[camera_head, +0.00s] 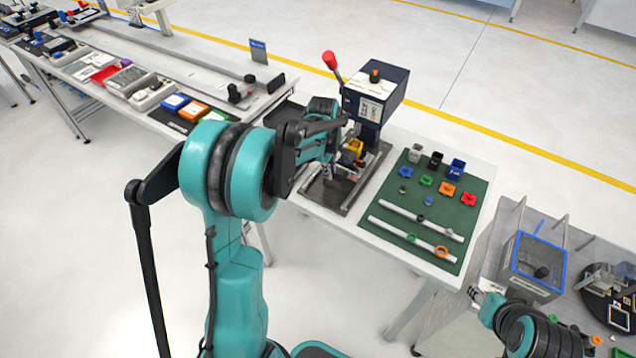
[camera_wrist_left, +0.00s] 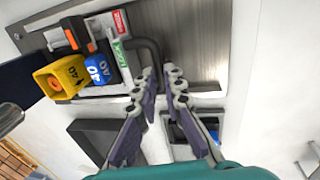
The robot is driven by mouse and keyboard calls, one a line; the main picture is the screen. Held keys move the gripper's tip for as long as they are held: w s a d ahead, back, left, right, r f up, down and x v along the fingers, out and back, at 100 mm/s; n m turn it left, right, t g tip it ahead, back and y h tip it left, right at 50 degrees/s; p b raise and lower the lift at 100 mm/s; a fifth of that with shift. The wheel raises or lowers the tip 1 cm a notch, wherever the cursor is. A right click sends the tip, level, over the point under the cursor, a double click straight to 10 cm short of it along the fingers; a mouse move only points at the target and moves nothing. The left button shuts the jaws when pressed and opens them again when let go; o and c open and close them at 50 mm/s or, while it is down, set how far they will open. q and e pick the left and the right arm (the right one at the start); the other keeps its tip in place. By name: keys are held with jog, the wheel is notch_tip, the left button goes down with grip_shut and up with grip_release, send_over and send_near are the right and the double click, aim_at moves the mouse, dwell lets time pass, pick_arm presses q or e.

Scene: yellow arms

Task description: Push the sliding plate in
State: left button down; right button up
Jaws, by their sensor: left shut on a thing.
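My left gripper (camera_wrist_left: 158,78) is shut on this handle. In the head view, my left gripper (camera_head: 328,174) is at the front of the press, beside the plate's yellow block (camera_head: 354,148), and my arm hides part of the plate. My right gripper (camera_head: 476,294) is at the lower right, away from the press; its fingers are too small to read.
The press (camera_head: 376,92) with a red-knobbed lever (camera_head: 330,61) stands behind the plate on a metal base (camera_head: 372,182). A green mat (camera_head: 470,178) with small parts and rods lies to the right. Another bench (camera_head: 160,52) with trays stands at the left.

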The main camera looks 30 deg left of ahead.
pick_arm(q)
jog(key=shift+w, duration=0.3)
jog(key=c, duration=1.6)
grip_release()
jog(key=shift+w, duration=0.15)
notch_tip(320, 180, up, 12)
jog(key=s, duration=0.2)
jog(key=shift+f, duration=0.1)
jog(key=shift+s, duration=0.1)
